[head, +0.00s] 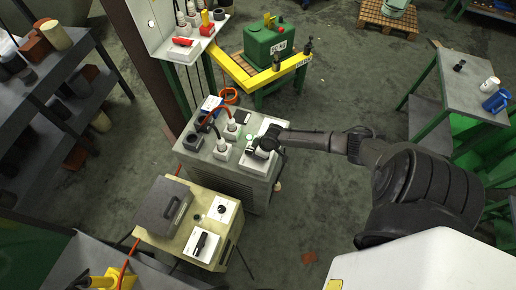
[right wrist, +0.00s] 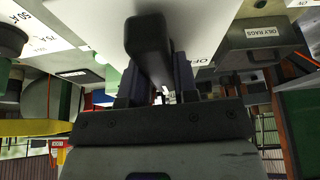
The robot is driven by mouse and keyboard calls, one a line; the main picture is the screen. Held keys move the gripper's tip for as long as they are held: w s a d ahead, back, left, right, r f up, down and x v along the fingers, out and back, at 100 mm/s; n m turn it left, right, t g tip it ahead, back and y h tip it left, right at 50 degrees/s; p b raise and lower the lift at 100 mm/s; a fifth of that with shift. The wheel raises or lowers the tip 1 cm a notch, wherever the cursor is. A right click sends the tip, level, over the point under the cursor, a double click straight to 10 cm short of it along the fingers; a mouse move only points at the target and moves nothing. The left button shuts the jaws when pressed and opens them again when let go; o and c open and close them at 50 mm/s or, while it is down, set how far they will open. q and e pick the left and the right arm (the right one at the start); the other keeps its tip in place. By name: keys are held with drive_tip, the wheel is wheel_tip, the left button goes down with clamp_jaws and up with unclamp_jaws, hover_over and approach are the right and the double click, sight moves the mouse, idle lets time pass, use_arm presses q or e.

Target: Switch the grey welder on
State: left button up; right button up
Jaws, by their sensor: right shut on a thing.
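The grey welder (head: 222,176) stands in the middle of the head view, with a white switch plate (head: 272,124) at the right of its top. My right gripper (head: 266,147) reaches in from the right and is over this plate. In the right wrist view my right gripper (right wrist: 157,82) is shut on a black switch handle (right wrist: 148,38), with a finger on each side. Part of an "OFF" label (right wrist: 212,118) shows beside the right finger. The gripper hides much of the switch, so I cannot tell its position clearly. My left gripper is not in view.
Grey plugs and red and black cables (head: 215,130) crowd the welder's top left. A beige welder (head: 187,232) with its own black switch handle (head: 201,243) stands in front.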

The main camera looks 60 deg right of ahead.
drive_tip(key=shift+m+p, duration=0.3)
drive_tip(key=shift+m, duration=0.1)
drive_tip(key=shift+f, duration=0.1)
drive_tip(key=shift+s, duration=0.1)
drive_tip(key=o, duration=0.9)
drive_tip(key=shift+r, duration=0.35)
drive_tip(key=shift+p+v, duration=1.15)
drive_tip(key=shift+v, duration=5.45)
